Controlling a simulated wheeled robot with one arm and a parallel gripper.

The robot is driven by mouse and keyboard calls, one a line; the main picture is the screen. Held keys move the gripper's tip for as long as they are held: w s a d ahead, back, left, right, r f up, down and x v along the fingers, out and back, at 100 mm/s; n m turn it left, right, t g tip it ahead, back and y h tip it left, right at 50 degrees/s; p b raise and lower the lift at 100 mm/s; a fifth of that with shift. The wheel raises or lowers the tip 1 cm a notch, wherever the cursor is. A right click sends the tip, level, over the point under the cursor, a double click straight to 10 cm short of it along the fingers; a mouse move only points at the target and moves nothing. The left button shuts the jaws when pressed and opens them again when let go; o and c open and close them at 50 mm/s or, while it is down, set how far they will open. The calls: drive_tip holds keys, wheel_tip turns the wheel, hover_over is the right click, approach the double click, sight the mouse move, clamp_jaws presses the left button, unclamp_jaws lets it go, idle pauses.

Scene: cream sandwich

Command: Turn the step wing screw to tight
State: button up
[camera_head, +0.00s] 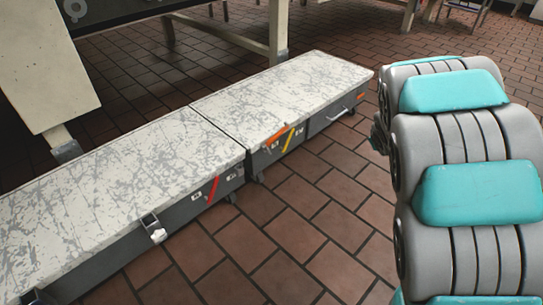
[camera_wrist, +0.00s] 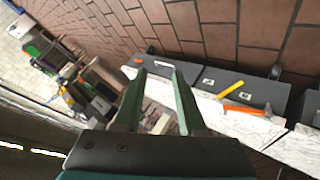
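Two low step platforms (camera_head: 190,118) with scuffed white tops and dark sides stand end to end in the head view. On the far one's side are a slanted yellow bar (camera_head: 288,139) and an orange bar (camera_head: 275,136), with pale labels. The near one has a red bar (camera_head: 213,189) between two labels. I cannot tell which is the wing screw. The wrist view shows the yellow bar (camera_wrist: 233,88) and orange bar (camera_wrist: 245,108) to the right of my gripper (camera_wrist: 159,72). My gripper is open and empty, apart from both bars.
A metal latch (camera_head: 153,228) is on the near platform's side edge. A pale machine frame (camera_head: 50,65) stands behind the platforms. Brown tiled floor (camera_head: 300,233) is clear in front. My arm fills the head view's right side.

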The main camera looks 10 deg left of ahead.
drive_tip(key=w+a+f+n+t+y+b, duration=0.2)
drive_tip(key=w+a+f+n+y, duration=0.15)
drive_tip(key=w+a+f, duration=0.4)
drive_tip(key=n+y+b, duration=0.3)
drive_tip(key=n+y, duration=0.3)
drive_tip(key=y, duration=0.7)
approach(268, 150)
drive_tip(key=w, duration=0.2)
drive_tip(key=b+x, duration=0.1)
drive_tip(key=x, duration=0.6)
drive_tip(key=shift+a+f+g, duration=0.3)
drive_tip(key=shift+a+f, duration=0.2)
clamp_jaws()
